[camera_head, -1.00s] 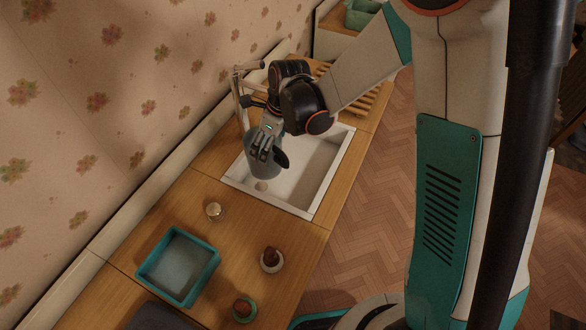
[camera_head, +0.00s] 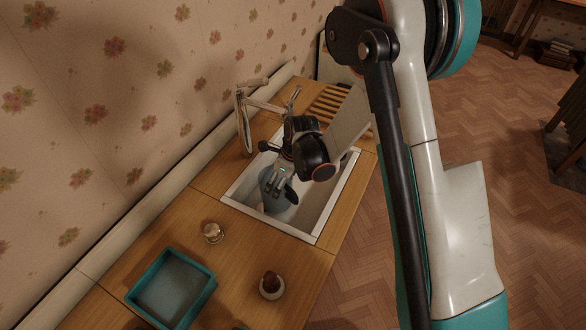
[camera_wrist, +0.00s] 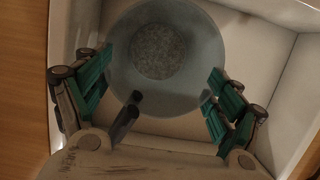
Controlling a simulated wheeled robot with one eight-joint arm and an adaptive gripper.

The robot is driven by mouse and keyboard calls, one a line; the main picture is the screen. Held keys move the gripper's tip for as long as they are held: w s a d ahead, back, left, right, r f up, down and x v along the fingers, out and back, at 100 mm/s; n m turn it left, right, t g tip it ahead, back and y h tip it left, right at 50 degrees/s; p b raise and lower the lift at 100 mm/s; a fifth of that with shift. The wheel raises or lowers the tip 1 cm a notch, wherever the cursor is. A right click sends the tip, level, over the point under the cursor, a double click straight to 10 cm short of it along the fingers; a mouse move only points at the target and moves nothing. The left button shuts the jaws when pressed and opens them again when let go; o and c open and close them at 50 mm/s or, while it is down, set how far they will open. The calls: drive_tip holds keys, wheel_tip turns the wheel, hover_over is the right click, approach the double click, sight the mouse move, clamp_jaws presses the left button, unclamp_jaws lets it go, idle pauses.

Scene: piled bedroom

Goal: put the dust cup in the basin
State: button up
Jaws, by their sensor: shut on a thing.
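The dust cup (camera_head: 270,190) is a grey-blue translucent cup with a dark spout or handle part. In the wrist view the dust cup (camera_wrist: 195,70) sits between the two fingers, with grey, speckled matter at its bottom. My gripper (camera_head: 279,181) is shut on it; the teal-padded fingers of my gripper (camera_wrist: 165,95) press its two sides. The basin (camera_head: 325,205) is a white rectangular sink set in the wooden counter. The cup is inside the basin's outline, low down; I cannot tell whether it touches the floor. The basin's wall (camera_wrist: 285,90) also shows in the wrist view.
A faucet (camera_head: 243,120) stands at the basin's wall side. A slatted wooden rack (camera_head: 330,103) lies behind it. On the counter in front are a teal tray (camera_head: 207,290), a small pale-topped jar (camera_head: 213,232) and a small pot with a brown top (camera_head: 270,285).

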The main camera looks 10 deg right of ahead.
sight(288, 182)
drive_tip(key=w, duration=0.1)
drive_tip(key=w+d, duration=0.2)
drive_tip(key=w, duration=0.1)
drive_tip(key=shift+d+b, duration=0.25)
drive_tip(key=shift+b, duration=0.1)
drive_tip(key=w+d, duration=0.1)
drive_tip(key=w+d+f+b, duration=0.1)
drive_tip(key=shift+w+f, duration=0.15)
drive_tip(key=shift+w, duration=0.25)
drive_tip(key=shift+f, duration=0.1)
drive_tip(key=o, duration=1.2)
